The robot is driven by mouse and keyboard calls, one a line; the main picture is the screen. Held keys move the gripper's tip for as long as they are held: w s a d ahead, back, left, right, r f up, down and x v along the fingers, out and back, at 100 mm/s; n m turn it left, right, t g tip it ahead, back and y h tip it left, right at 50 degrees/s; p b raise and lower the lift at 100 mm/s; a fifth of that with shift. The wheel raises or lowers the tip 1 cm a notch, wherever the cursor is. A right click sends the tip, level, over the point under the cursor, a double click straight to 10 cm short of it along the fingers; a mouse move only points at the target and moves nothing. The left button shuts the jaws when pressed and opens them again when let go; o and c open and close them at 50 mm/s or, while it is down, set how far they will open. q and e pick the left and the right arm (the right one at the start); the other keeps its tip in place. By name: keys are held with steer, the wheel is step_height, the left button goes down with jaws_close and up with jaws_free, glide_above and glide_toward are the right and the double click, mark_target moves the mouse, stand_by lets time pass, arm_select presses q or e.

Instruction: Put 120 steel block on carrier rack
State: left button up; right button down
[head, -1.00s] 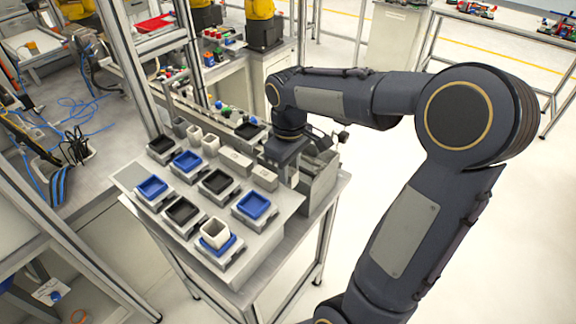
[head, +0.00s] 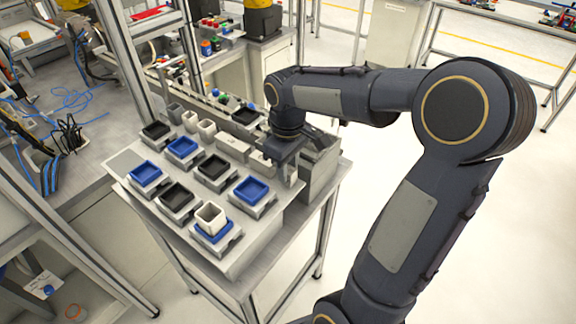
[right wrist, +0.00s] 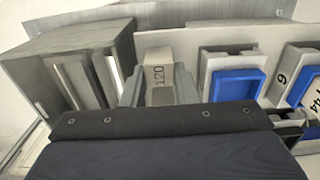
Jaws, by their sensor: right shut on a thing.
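The steel block (right wrist: 157,78), pale grey with "120" on its face, sits between the two fingers of my right gripper (right wrist: 158,88) in the right wrist view. In the head view, my right gripper (head: 285,165) is over the right end of the table, and the block in it cannot be made out. The gripper is shut on the block; whether the block touches the surface below cannot be told. A grey slotted box, which looks like the carrier rack (head: 320,165), stands just right of the gripper; it also shows at left in the right wrist view (right wrist: 112,42). My left gripper is not in view.
Several blue trays (head: 251,190) and black trays (head: 176,197) sit on grey stands left of the gripper. A white cup (head: 211,216) stands in the front blue tray. A metal post (head: 122,75) rises behind the table.

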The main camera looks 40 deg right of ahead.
steer(key=shift+f, duration=0.4)
steer(key=c, duration=1.1)
jaws_free()
steer(key=shift+o, duration=0.2)
steer(key=shift+r+p, duration=2.95)
steer(key=shift+r, duration=0.6)
steer(key=shift+f, duration=0.1)
